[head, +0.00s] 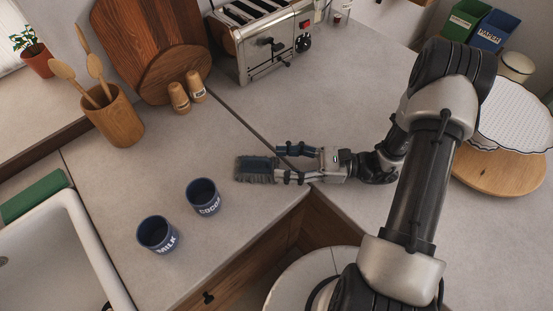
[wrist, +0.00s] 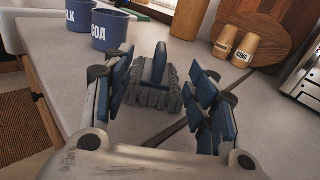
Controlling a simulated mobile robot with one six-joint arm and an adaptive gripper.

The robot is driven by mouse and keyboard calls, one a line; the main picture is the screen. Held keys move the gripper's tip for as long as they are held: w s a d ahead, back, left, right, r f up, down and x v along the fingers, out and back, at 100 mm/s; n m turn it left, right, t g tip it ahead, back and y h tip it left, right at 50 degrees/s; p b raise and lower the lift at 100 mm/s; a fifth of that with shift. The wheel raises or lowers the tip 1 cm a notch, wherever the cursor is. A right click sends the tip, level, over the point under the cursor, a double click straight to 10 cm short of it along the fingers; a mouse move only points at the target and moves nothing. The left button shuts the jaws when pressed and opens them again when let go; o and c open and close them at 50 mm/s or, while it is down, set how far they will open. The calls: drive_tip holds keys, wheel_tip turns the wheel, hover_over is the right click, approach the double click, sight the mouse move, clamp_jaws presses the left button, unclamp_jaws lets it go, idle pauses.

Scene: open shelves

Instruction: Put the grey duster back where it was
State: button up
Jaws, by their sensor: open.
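The grey duster (head: 256,168) lies on the grey counter near its front corner. It has a dark blue-grey top and grey bristles. In the wrist view the duster (wrist: 160,97) shows end-on, its upright dark blue part above the bristles. My gripper (head: 286,164) is open, low over the counter at the duster's right end. In the wrist view the fingers of my gripper (wrist: 161,75) stand on either side of the duster, with visible gaps. I cannot tell how far the duster reaches between them.
Two blue mugs, MILK (head: 159,234) and COCOA (head: 203,197), stand to the left. Two wooden shakers (head: 180,97), a utensil pot (head: 114,116), cutting boards (head: 150,45) and a toaster (head: 262,40) stand behind. A white sink (head: 85,235) is at left. Counter between mugs and shakers is clear.

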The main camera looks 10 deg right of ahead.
drive_tip(key=d, duration=0.3)
drive_tip(key=s+d+p, duration=0.1)
drive_tip(key=d, duration=0.5)
drive_tip(key=shift+s, duration=0.35)
drive_tip(key=shift+r+p, duration=0.15)
drive_tip(key=shift+p, duration=0.15)
drive_tip(key=shift+s+r+n+g, duration=0.15)
drive_tip(key=shift+r+n+g, duration=0.15)
drive_tip(key=shift+r+n, duration=0.1)
drive_tip(key=s+a+r+n+t+h, duration=0.1)
drive_tip(key=s+r+n+h, duration=0.5)
drive_tip(key=r+n+h, duration=0.2)
drive_tip(key=s+a+r+n+t+h, duration=0.1)
drive_tip(key=s+a+r+n+h, duration=0.1)
drive_tip(key=s+r+n+h, duration=0.5)
drive_tip(key=shift+s+r+n+h, duration=0.25)
drive_tip(key=shift+r+n+h, duration=1.05)
drive_tip(key=shift+r+n, duration=1.3)
drive_tip(key=shift+a+r+m, duration=0.1)
drive_tip(key=shift+r+m, duration=0.25)
drive_tip(key=shift+m, duration=0.05)
